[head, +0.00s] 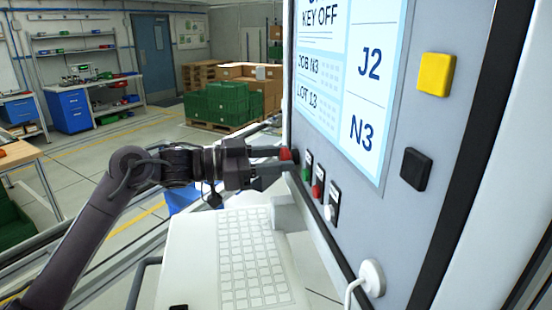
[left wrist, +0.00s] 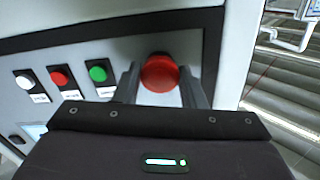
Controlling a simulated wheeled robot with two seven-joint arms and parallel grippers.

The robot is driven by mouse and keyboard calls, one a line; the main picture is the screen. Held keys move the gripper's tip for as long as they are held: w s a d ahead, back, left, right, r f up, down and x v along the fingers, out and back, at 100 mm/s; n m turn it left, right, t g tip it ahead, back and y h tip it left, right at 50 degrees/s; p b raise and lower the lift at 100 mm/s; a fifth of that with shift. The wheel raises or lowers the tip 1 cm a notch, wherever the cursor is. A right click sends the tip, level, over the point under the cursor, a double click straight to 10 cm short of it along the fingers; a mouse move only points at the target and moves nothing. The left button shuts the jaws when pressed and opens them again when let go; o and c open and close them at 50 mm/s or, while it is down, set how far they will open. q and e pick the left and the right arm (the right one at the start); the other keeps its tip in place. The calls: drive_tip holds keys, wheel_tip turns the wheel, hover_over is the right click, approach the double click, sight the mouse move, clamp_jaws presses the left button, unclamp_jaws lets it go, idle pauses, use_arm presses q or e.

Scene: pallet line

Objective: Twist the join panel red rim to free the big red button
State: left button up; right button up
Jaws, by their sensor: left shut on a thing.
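The big red button (head: 286,154) sits at the left edge of the panel (head: 410,110), beside a row of small buttons. In the left wrist view the big red button (left wrist: 160,73) is round and red, with my left gripper's fingers on either side. My left gripper (head: 276,160) comes in from the left in the head view and is shut on the red button. In the left wrist view the left gripper (left wrist: 163,84) covers the button's lower surroundings. A rim separate from the button cannot be made out. My right gripper is not in view.
Small green (head: 307,166), red (head: 318,188) and white (head: 330,211) buttons lie close beside the gripper. A white keyboard (head: 250,262) lies below.

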use_arm(q)
drive_tip(key=shift+f+m+b, duration=0.1)
drive_tip(key=shift+m+b, duration=0.5)
drive_tip(key=m+b, duration=0.2)
drive_tip(key=shift+m, duration=0.4)
drive_tip(key=shift+m+b, duration=1.1)
drive_tip(key=shift+m, duration=0.4)
drive_tip(key=o, duration=1)
